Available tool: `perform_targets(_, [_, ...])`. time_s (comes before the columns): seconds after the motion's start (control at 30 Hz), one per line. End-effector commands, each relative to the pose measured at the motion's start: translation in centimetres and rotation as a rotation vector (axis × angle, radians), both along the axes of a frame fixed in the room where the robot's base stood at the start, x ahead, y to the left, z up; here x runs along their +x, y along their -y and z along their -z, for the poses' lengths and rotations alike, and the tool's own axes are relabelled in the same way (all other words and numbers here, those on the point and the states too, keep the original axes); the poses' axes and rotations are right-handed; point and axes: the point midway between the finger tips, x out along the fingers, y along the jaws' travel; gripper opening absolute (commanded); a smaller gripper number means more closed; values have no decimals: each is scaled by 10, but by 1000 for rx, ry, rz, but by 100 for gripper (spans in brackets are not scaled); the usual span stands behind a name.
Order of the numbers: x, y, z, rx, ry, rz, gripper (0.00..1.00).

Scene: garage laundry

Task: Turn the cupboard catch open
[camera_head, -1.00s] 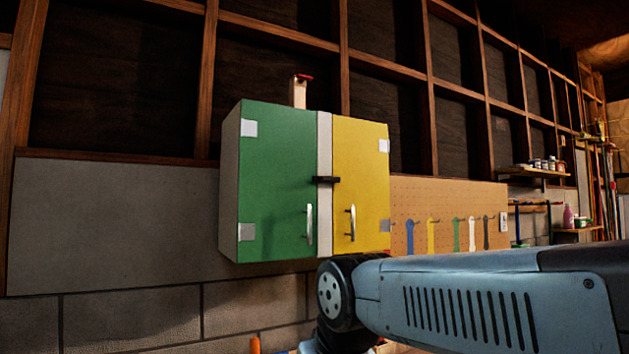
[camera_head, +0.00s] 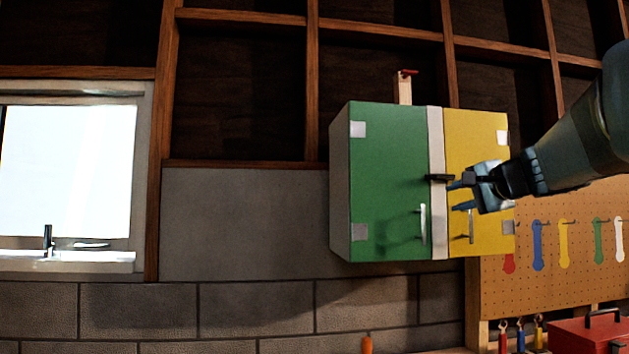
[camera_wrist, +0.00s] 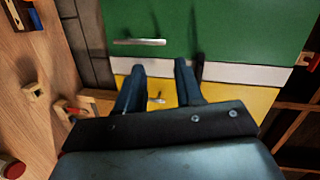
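The cupboard hangs on the wall, with a green door (camera_head: 390,180) on the left and a yellow door (camera_head: 480,150) on the right. The dark catch (camera_head: 437,178) lies level across the pale strip between the doors. It also shows in the wrist view (camera_wrist: 198,68), partly hidden by a finger. My gripper (camera_head: 457,196) is in front of the yellow door, just right of the catch. Its two fingers are apart with nothing held between them. In the wrist view my gripper (camera_wrist: 159,66) has one finger right beside the catch; I cannot tell if they touch.
A metal handle is on the green door (camera_head: 423,224) and another on the yellow door (camera_head: 471,228). A pegboard (camera_head: 560,275) with hanging tools is at the right, above a red toolbox (camera_head: 585,336). A window (camera_head: 65,175) is at the left.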

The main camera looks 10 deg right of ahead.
Motion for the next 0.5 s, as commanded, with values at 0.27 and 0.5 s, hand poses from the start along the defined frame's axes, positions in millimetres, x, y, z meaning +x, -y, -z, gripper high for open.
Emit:
perform_targets(0.27, [7,64,-54,159,154,128,36])
perform_targets(0.5, [26,68,-58,169,165,136,36])
